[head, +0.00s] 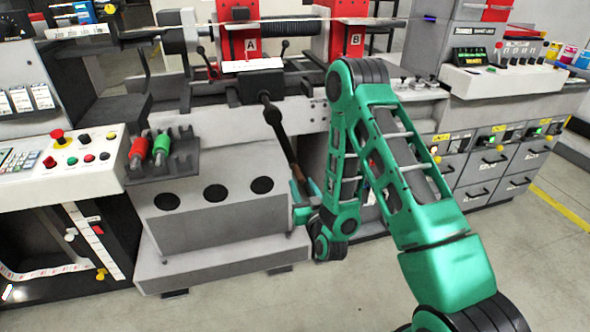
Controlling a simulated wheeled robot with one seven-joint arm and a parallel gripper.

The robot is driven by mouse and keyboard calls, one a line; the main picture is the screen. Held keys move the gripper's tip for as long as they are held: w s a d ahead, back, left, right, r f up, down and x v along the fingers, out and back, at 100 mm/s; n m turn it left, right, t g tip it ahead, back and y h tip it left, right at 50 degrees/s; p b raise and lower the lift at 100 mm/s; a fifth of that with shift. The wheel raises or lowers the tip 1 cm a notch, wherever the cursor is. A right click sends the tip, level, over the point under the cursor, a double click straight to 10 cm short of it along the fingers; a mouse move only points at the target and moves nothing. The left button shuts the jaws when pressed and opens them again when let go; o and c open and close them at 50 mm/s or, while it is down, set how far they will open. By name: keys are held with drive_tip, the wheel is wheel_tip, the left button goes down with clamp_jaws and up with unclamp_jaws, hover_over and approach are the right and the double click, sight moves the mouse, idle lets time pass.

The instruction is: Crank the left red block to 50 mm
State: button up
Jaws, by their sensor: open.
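The left red block (238,30), labelled A, stands on the machine's slide. The right red block (345,30), labelled B, stands to its right. A white strip (252,65) lies below block A; I cannot read any marks on it. A dark crank (272,116) hangs below block A, and its brown handle (290,152) slants down and right. My gripper (304,188) is open at the lower end of the handle. The handle's tip is hidden or too small to tell, so I cannot tell whether the fingers touch it.
A control panel (62,162) with buttons and a red knob is at the left. Red and green handles (150,150) stand in a dark rack. A grey base (220,215) with three dark holes lies below the crank. Drawers (490,160) are at the right. The front floor is clear.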

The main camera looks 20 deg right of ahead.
sight(297, 168)
drive_tip(key=w, duration=1)
drive_tip(key=shift+d, duration=0.25)
clamp_jaws()
drive_tip(key=shift+d, duration=0.15)
